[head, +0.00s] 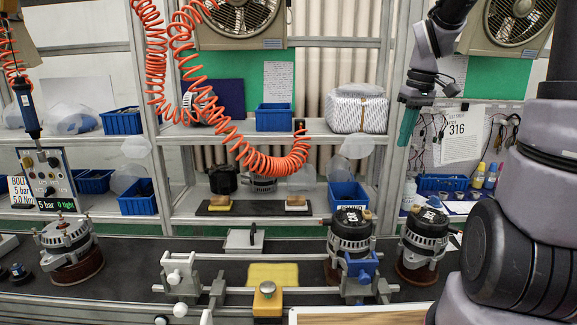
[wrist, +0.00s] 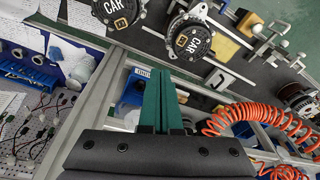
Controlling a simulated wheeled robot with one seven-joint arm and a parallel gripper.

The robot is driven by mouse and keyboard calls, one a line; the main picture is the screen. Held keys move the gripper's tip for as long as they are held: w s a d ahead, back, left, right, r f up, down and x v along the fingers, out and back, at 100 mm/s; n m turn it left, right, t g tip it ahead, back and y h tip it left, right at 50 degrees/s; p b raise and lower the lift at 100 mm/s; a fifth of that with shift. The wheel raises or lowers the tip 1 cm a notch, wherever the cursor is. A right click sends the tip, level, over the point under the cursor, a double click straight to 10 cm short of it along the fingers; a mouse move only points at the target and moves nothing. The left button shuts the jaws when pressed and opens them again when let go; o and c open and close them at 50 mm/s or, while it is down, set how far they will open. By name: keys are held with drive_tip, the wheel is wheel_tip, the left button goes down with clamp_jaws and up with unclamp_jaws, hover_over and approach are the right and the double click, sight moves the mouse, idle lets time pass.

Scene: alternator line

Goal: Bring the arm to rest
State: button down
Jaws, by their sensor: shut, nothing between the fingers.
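My gripper (head: 408,125) hangs in the air at the upper right of the head view, its green fingers pointing down in front of the shelving. In the wrist view the two green fingers (wrist: 163,100) lie together, shut with nothing between them. No part touches the gripper. My arm comes in from the right side of the head view and bends down to it.
Alternators stand on the dark bench at right (head: 350,232), far right (head: 424,238) and left (head: 67,245). A metal fixture (head: 272,289) with a yellow block sits front centre. An orange coiled hose (head: 270,163) hangs mid-left. Blue bins (head: 347,196) fill the shelves. A metal post stands close to the gripper.

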drive_tip(key=s+a+r+m+t, duration=0.2)
drive_tip(key=s+r+m+t, duration=0.1)
drive_tip(key=s, duration=0.4)
drive_tip(key=s+a+r+m+t, duration=0.2)
drive_tip(key=s+r+m, duration=0.3)
drive_tip(key=s, duration=0.3)
drive_tip(key=shift+r+m+t+y, duration=0.3)
drive_tip(key=shift+r+t+y, duration=0.1)
drive_tip(key=shift+r, duration=0.2)
idle(0.6)
